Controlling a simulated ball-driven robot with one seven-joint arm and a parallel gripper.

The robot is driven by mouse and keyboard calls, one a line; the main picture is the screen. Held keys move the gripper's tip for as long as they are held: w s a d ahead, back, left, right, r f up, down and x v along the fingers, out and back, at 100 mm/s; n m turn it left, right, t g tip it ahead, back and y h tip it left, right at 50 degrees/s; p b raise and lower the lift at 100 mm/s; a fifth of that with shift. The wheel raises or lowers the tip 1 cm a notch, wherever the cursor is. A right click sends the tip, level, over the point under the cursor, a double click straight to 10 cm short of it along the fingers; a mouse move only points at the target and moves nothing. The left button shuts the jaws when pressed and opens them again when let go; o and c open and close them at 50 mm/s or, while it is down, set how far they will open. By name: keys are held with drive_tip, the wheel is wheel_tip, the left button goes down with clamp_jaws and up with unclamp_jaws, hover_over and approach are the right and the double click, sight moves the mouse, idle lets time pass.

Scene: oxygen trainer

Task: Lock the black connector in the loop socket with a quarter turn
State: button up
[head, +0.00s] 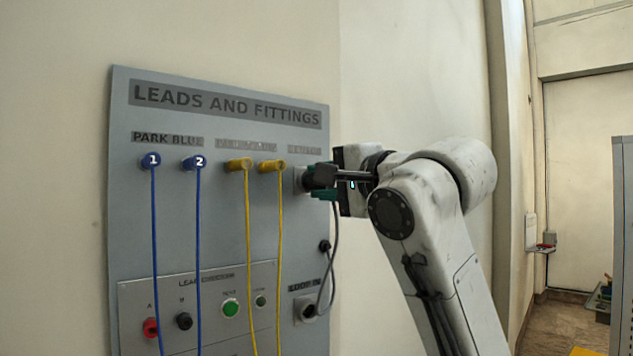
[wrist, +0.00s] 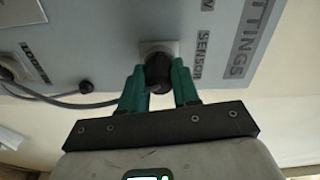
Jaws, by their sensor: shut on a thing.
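My gripper (wrist: 160,90) is shut on a black connector (wrist: 157,72), its two green fingers on either side of it. The connector is at the grey square socket (wrist: 160,47) next to the SENSOR label; I cannot tell how deep it sits or how it is turned. In the head view my gripper (head: 320,182) is at the board's upper right edge and hides most of the connector. The loop socket (head: 306,308), under the LOOP IN label, is at the lower right of the board. A grey cable (head: 334,240) runs from the gripper area down to it.
The grey board (head: 215,225) carries blue plugs 1 and 2 (head: 172,161) and yellow plugs (head: 255,165) with hanging leads left of my gripper. A small black knob (head: 324,246) is beside the cable. A lower panel (head: 200,275) has red, black and green fittings. Right of the board is bare wall.

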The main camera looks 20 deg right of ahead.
drive_tip(key=shift+n, duration=0.9)
drive_tip(key=shift+n, duration=1.8)
drive_tip(key=n, duration=0.2)
drive_tip(key=shift+n, duration=0.7)
